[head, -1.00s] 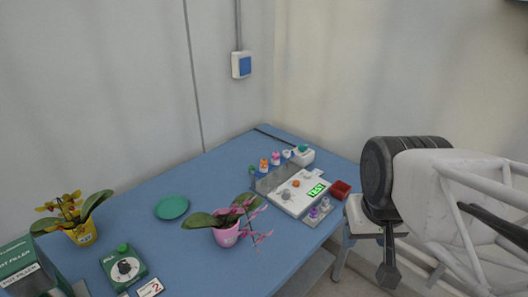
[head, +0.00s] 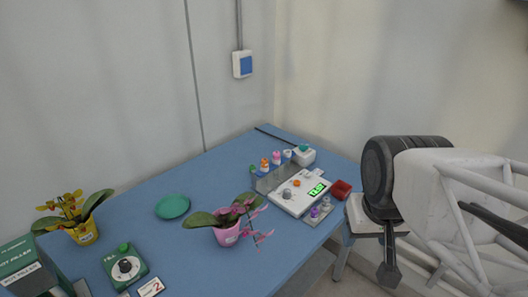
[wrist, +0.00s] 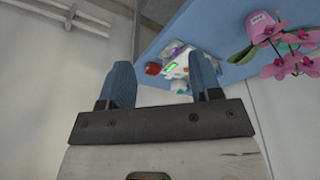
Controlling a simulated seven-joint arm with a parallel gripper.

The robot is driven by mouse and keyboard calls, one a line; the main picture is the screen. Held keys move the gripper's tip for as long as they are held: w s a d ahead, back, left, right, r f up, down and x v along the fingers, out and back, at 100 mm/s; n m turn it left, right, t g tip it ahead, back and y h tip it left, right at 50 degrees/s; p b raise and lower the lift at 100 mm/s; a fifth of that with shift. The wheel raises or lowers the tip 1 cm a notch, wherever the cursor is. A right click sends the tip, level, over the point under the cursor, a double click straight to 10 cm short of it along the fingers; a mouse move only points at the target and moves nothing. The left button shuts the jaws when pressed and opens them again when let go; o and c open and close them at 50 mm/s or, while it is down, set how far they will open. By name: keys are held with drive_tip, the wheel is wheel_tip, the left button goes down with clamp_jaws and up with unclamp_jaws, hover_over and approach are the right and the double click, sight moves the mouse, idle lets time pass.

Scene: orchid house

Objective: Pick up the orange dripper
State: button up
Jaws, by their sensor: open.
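An orange-topped dripper (head: 264,163) stands in the row of small coloured pieces on the rack (head: 268,183) at the far right of the blue table in the head view. A second small orange piece (head: 297,183) sits on the white device with the green display; I cannot tell whether it is a knob or a dripper. My gripper (wrist: 161,78) is open and empty in the wrist view, its two blue fingers apart. It is off the table's edge, away from the rack.
The white device (head: 283,201) stands before the rack, with a red box (head: 342,188) at its right. A pink-potted orchid (head: 226,236) leans its flowers toward the device. The table's middle is mostly clear.

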drive_tip(key=w+a+f+t, duration=0.2)
drive_tip(key=w+t, duration=0.1)
drive_tip(key=w, duration=1.1)
drive_tip(key=n+t+y, duration=0.4)
drive_tip(key=t, duration=0.3)
approach(265, 161)
drive_tip(key=shift+x, duration=1.2)
drive_tip(key=shift+w+d+f, duration=0.1)
drive_tip(key=shift+w+d, duration=0.05)
drive_tip(key=shift+d, duration=0.05)
drive_tip(key=shift+x, duration=1.15)
drive_tip(key=shift+w, duration=0.1)
drive_tip(key=shift+x, duration=2.5)
drive_tip(key=shift+a, duration=0.2)
drive_tip(key=c, duration=1)
